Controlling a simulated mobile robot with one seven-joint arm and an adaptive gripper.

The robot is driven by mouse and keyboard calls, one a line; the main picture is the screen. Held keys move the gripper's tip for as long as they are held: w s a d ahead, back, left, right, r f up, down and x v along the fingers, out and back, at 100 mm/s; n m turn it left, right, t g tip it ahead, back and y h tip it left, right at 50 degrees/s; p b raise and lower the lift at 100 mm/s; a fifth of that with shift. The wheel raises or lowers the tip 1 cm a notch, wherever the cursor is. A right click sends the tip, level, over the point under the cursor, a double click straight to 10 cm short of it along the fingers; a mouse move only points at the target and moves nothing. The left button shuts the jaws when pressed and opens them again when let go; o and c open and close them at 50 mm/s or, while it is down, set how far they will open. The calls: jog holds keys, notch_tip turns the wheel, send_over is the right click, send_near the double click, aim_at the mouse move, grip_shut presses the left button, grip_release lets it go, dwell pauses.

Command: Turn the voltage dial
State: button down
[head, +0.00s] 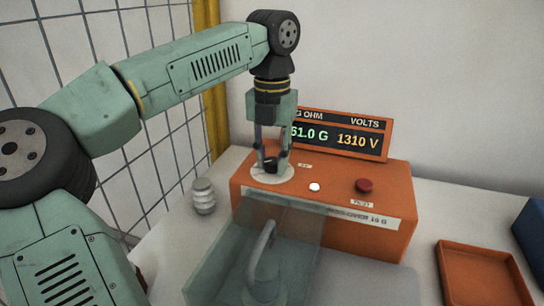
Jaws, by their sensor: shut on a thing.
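The orange tester box (330,219) stands on the pale table. A voltage dial (270,165), small and dark, sits on a round pale plate (284,177) at the left of the box's top. My gripper (271,160) points straight down over it, shut on the dial; the fingers hide part of it.
A white button (314,187) and a red button (364,185) sit right of the dial. A clear cover with a handle (262,251) stands in front. A ribbed grey insulator (204,196) is at left, an orange tray (480,274) and blue box (533,230) at right. A mesh fence (166,113) stands at left.

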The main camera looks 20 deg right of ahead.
aim_at(272, 160)
jog(key=c, duration=1.2)
grip_release()
jog(key=shift+c, duration=0.2)
notch_tip(272, 160, up, 8)
jog(key=shift+f, duration=0.25)
